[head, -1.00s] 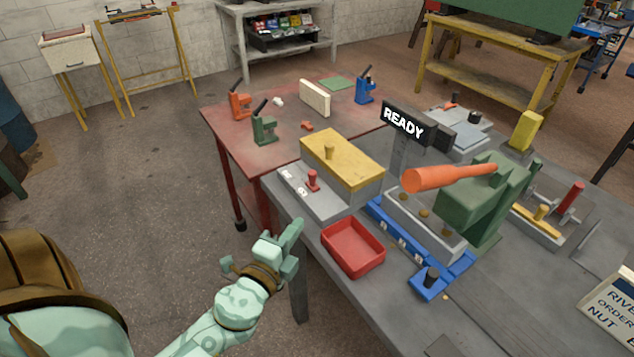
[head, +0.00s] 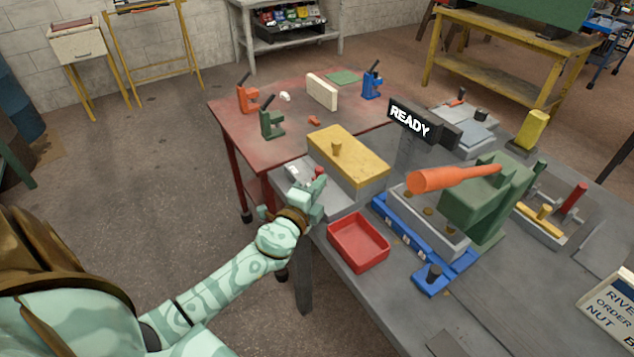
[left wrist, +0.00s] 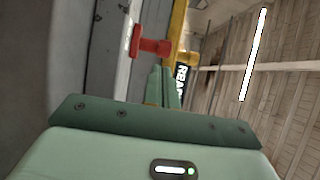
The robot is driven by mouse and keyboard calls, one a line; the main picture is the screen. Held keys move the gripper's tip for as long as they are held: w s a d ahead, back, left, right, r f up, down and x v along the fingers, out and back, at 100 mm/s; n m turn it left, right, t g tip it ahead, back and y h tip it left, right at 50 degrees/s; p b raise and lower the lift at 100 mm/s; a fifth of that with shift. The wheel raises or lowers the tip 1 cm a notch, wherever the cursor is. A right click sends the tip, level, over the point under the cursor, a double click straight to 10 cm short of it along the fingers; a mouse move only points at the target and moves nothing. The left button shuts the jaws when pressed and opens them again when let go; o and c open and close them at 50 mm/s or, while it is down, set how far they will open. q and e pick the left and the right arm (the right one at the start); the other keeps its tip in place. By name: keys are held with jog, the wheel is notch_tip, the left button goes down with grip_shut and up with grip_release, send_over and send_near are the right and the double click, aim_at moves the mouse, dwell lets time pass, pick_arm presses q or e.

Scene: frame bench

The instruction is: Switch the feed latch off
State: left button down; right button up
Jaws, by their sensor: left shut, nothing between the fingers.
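A small red lever (head: 319,171), which looks like the feed latch, stands on a grey box (head: 291,168) with white labels beside the yellow block. My left gripper (head: 319,184) is shut and empty, just in front of the lever and over the box, hiding part of both. In the left wrist view, the red lever (left wrist: 150,46) lies just beyond and left of the closed fingertips (left wrist: 165,75). I cannot tell whether they touch it. The label markings are too small to read. My right gripper is in neither view.
The yellow block (head: 352,165) with a knob stands right behind the lever. A red tray (head: 358,242) lies on the bench in front. A blue rail (head: 405,238), a green press (head: 480,205) and a READY sign (head: 409,122) stand to the right.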

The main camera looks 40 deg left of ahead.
aim_at(301, 177)
pick_arm(q)
jog(key=shift+w+a, duration=0.3)
jog(key=shift+a, duration=0.05)
jog(key=w+a, duration=0.1)
jog(key=a, duration=0.1)
jog(key=w+a+b, duration=0.1)
jog(key=a, duration=0.2)
jog(key=w+a+b, duration=0.1)
jog(key=a, duration=0.1)
jog(key=shift+a+f, duration=0.15)
jog(key=shift+w+a+b, duration=0.1)
jog(key=shift+a+b, duration=0.2)
jog(key=shift+r, duration=0.3)
